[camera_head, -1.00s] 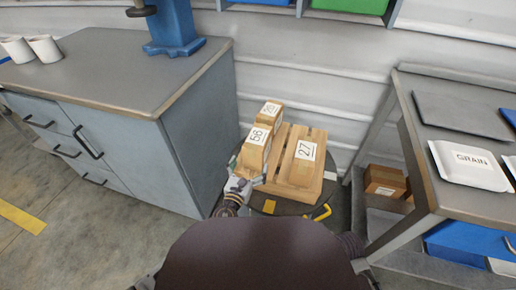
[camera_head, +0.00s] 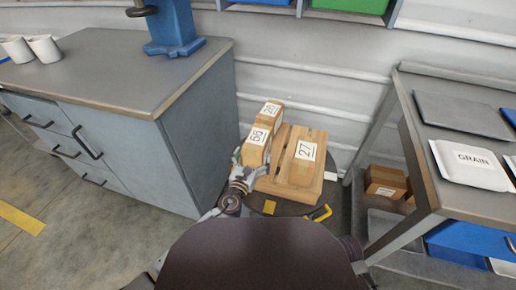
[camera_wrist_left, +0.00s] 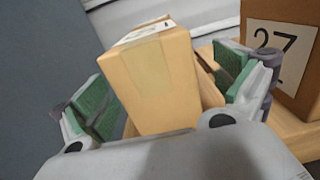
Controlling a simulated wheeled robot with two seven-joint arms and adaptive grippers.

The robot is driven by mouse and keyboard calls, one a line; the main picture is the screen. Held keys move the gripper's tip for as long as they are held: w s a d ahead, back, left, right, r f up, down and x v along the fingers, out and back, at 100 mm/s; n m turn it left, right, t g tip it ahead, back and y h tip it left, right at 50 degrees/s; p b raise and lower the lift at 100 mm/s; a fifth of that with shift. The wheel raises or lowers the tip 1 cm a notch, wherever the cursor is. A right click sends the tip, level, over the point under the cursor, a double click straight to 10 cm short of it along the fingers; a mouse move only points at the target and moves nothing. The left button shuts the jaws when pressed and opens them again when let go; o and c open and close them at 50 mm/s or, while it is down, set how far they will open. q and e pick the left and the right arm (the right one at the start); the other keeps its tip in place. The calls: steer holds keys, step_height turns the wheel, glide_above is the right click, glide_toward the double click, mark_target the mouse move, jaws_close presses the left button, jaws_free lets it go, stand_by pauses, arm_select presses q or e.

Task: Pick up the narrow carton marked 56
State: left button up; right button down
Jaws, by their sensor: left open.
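The narrow carton marked 56 (camera_head: 257,145) stands upright on a wooden pallet (camera_head: 301,193), at its left edge. In the left wrist view the carton (camera_wrist_left: 158,85) stands between the two green-padded fingers, its label partly seen on top. My left gripper (camera_head: 249,170) is open at the carton's near side. In the left wrist view the gripper (camera_wrist_left: 165,88) has a finger on either side of the carton, with a gap visible at least on the left. A carton marked 28 (camera_head: 271,110) stands right behind it. My right gripper is not in view.
A carton marked 27 (camera_head: 305,155) stands close on the right on the same pallet. A grey cabinet (camera_head: 190,140) rises close on the left. A shelf rack (camera_head: 425,185) with a small carton (camera_head: 385,182) stands to the right. A ribbed wall is behind.

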arm_select(q)
steer(key=w, duration=0.2)
steer(key=w+r, duration=0.1)
steer(key=shift+d, duration=0.25)
steer(key=shift+w+d, duration=0.2)
steer(key=shift+w, duration=0.45)
steer(key=shift+w+b, duration=0.25)
steer(key=shift+b, duration=0.05)
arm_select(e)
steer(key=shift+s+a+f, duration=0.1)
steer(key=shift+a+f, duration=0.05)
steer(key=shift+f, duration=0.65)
arm_select(q)
steer(key=c, duration=1.4)
steer(key=shift+d, duration=0.1)
steer(key=shift+c, duration=0.2)
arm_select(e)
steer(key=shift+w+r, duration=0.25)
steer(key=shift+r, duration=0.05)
